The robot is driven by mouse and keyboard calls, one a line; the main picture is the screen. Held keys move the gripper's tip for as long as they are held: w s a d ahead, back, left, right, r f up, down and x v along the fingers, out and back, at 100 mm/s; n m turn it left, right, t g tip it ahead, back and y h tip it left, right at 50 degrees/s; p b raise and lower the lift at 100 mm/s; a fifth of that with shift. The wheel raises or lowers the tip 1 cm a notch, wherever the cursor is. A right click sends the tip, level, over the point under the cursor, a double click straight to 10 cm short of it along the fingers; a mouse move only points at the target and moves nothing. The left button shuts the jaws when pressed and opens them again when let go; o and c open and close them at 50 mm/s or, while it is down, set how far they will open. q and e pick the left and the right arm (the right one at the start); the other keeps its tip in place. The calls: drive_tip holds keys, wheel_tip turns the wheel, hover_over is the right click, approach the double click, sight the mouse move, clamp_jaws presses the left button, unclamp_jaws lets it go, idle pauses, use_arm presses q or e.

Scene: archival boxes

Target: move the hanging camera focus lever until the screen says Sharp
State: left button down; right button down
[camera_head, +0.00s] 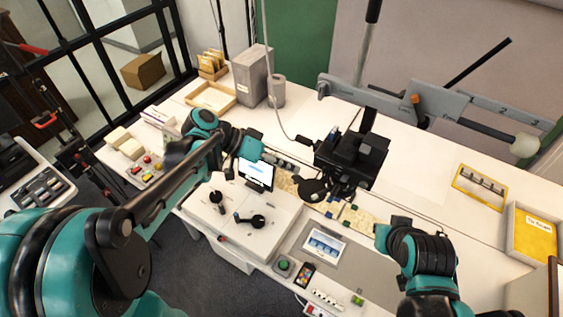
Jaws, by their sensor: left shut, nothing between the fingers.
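The black hanging camera (352,158) hangs from a grey overhead arm above the white table. Its focus lever cannot be told apart clearly from the dark parts around its body. My left gripper (296,168) is shut and empty, just left of the camera; whether it touches the camera or a lever cannot be told. A small screen (257,170) stands on the table below and left of the gripper. It is lit white and blue, and its text is too small to read. My right arm's wrist shows at the lower right, but its fingers do not.
A grey mat with a picture card (325,243) lies below the camera. A green button (283,265) is at the front edge. A grey box (252,76) and wooden tray (211,97) stand at the back left. A yellow-framed rack (480,187) is at right.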

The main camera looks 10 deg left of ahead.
sight(315, 195)
use_arm(q)
drive_tip(key=x, duration=0.5)
drive_tip(key=shift+d+f, duration=0.2)
drive_tip(key=shift+d, duration=0.05)
drive_tip(key=shift+s+d+f, duration=0.15)
drive_tip(key=shift+s+f, duration=0.1)
drive_tip(key=shift+f, duration=0.25)
drive_tip(key=shift+s+d+f, duration=0.15)
drive_tip(key=shift+s+f, duration=0.15)
drive_tip(key=shift+f, duration=0.15)
drive_tip(key=shift+s+d+f, duration=0.2)
drive_tip(key=shift+s+f, duration=0.1)
drive_tip(key=shift+f, duration=0.2)
drive_tip(key=shift+s, duration=0.1)
drive_tip(key=shift+s+d+n+t, duration=0.35)
drive_tip(key=shift+s+n+t, duration=0.15)
drive_tip(key=shift+n+t, duration=0.15)
drive_tip(key=shift+s+d+n+t+y, duration=0.4)
drive_tip(key=shift+s+d+n+t, duration=0.15)
drive_tip(key=shift+s+n+t, duration=0.15)
drive_tip(key=shift+s+d, duration=0.25)
drive_tip(key=shift+d, duration=0.1)
